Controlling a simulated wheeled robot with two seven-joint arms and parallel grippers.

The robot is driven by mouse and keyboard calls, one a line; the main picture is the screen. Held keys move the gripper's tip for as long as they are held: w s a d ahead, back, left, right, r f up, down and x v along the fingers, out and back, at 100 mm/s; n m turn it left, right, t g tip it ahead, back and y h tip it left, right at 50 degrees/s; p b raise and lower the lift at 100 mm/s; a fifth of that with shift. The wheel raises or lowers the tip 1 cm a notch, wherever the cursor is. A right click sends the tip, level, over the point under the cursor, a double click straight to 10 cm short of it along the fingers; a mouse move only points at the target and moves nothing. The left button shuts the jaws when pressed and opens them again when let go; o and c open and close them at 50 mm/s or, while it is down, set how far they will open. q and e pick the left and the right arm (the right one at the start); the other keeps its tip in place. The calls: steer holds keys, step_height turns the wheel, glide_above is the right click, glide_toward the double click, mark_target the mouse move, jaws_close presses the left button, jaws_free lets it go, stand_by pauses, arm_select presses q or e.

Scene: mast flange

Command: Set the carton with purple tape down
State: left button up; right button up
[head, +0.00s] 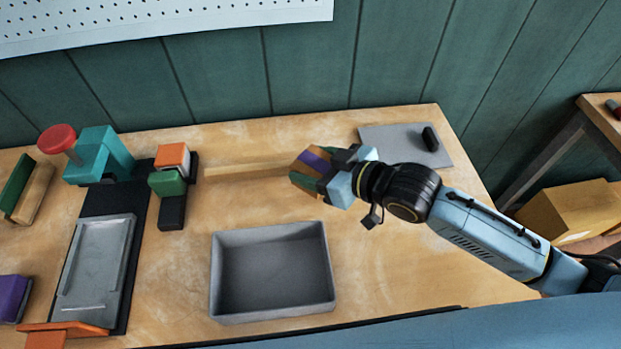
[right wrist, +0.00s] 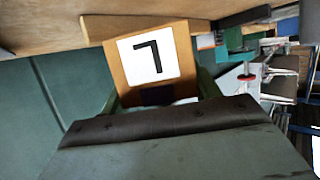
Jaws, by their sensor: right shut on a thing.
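The brown carton with purple tape (head: 314,158) is in my right gripper (head: 318,170), over the back middle of the workbench. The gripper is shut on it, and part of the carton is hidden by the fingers. In the right wrist view the carton (right wrist: 105,45) fills the upper middle, with a white label bearing a black mark like a 7. I cannot tell whether its underside touches the bench. My left gripper is in neither view.
An empty-looking grey tray (head: 216,275) lies in front of the carton. A wooden strip (head: 245,170) lies left of it. A grey mat (head: 392,146) with a black object (head: 430,139) is at right. A teal press with a red knob (head: 58,138) and small blocks (head: 172,158) stand left.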

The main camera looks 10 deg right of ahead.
step_height(320, 180, down, 3)
steer(key=shift+f+b, duration=0.15)
steer(key=shift+b, duration=0.25)
steer(key=shift+f, duration=0.35)
steer(key=o, duration=1.1)
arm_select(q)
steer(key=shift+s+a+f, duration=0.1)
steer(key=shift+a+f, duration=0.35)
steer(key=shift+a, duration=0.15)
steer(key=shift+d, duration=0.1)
